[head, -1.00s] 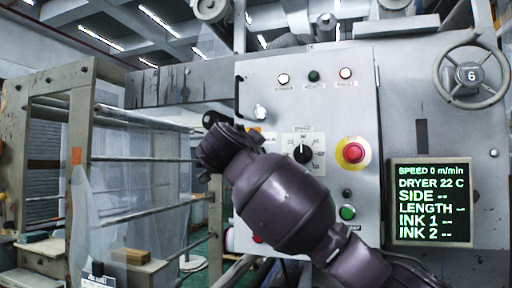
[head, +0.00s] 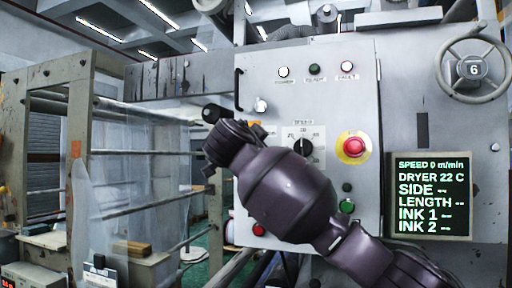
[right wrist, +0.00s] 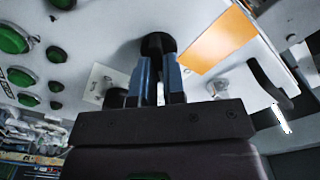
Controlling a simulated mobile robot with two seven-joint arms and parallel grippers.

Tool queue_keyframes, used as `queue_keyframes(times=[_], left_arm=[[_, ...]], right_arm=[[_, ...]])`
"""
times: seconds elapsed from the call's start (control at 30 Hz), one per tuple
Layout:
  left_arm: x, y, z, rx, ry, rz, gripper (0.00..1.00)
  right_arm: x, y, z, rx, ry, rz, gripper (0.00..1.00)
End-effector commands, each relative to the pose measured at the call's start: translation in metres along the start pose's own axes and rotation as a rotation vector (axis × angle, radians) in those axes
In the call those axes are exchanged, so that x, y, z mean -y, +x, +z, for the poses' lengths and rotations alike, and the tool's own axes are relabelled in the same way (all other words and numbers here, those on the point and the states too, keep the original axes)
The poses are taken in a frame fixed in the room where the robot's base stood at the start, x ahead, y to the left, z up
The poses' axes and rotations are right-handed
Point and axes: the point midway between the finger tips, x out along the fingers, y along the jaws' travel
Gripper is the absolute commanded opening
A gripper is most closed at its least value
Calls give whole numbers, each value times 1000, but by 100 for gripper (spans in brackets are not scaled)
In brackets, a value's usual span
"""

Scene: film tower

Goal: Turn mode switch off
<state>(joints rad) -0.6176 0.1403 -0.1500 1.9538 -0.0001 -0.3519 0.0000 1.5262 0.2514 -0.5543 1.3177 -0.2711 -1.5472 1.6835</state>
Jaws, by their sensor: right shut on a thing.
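The mode switch appears to be the black knob (right wrist: 157,42) beside an orange label (right wrist: 222,40) in the right wrist view. My right gripper (right wrist: 157,72) has its two blue fingers shut on this knob at the panel face. Which way the knob points cannot be read. In the head view my right wrist and hand cover the knob, and only an edge of the orange label (head: 257,130) shows. My left gripper is in neither view.
The grey panel (head: 270,70) carries a speed dial (head: 303,146), a red stop button (head: 353,147), a green button (head: 347,206) and a silver knob (head: 261,105). A black handle (head: 238,90) is at its left edge. A display (head: 432,196) reads speed 0. A roller frame (head: 78,150) stands left.

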Motion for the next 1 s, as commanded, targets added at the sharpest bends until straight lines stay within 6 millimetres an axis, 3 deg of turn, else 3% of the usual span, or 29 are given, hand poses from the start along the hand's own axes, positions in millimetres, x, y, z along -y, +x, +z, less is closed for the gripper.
queue_keyframes(times=[0.37, 1.0], left_arm=[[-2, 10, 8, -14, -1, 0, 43], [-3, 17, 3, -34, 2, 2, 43]], right_arm=[[-1, -1, 4, 3, -120, 0, 0], [4, 0, 2, 1, -691, 1, 0]])
